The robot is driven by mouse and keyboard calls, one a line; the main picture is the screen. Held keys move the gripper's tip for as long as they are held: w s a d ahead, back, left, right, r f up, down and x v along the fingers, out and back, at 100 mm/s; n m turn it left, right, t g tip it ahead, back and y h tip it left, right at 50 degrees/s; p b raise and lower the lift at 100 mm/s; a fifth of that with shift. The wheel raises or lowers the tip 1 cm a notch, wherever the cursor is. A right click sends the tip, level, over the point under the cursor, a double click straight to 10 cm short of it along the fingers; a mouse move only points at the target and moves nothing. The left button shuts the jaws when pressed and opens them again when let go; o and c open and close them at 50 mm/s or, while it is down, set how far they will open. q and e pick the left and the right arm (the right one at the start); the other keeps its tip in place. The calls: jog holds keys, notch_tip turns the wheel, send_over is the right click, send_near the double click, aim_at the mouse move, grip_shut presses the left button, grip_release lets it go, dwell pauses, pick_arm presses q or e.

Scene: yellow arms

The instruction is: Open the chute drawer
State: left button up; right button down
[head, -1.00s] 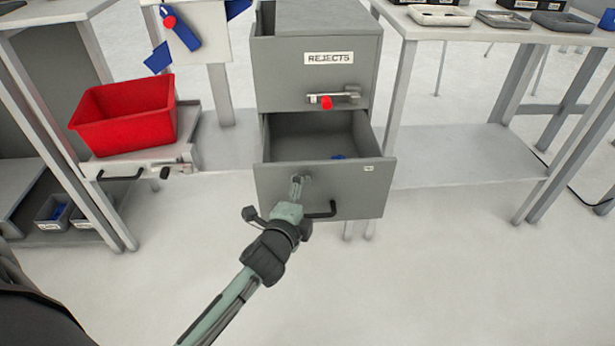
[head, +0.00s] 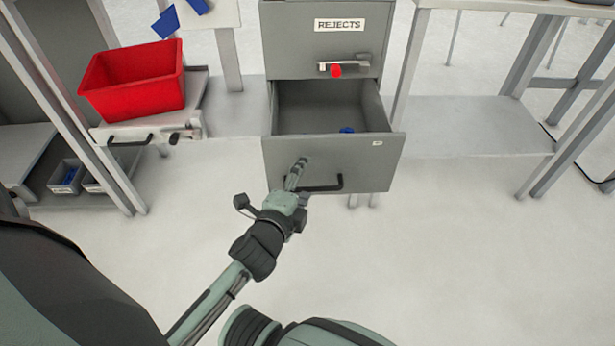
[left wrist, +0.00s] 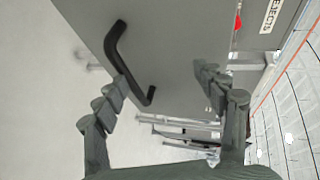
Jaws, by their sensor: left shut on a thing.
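The grey lower drawer (head: 330,172) of the cabinet stands pulled out, its inside visible from above with a small blue item (head: 347,130) in it. A black bar handle (head: 325,187) is on its front. My left gripper (head: 297,175) is at the left part of this handle and shut on it. In the left wrist view the handle (left wrist: 118,50) runs slantwise past the left finger, and the gripper's fingers (left wrist: 165,95) look spread. Their exact contact is hard to see. My right gripper is not in view.
Above the open drawer is a closed front labelled REJECTS (head: 340,25) with a red-knobbed latch (head: 336,70). A red bin (head: 135,80) sits on a shelf at left. A table frame with a low shelf (head: 475,155) stands at right. Floor before the drawer is clear.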

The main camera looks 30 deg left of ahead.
pick_arm(q)
jog(key=shift+s+r, duration=0.2)
jog(key=shift+r, duration=0.9)
jog(key=c, duration=0.4)
jog(key=shift+s+d+f, duration=0.15)
jog(key=shift+s, duration=0.4)
jog(key=shift+s+d+f, duration=0.1)
jog(key=shift+s+d, duration=0.05)
jog(key=shift+s, duration=0.35)
jog(key=shift+p, duration=0.3)
jog(key=shift+o, duration=0.2)
jog(key=shift+f, duration=0.1)
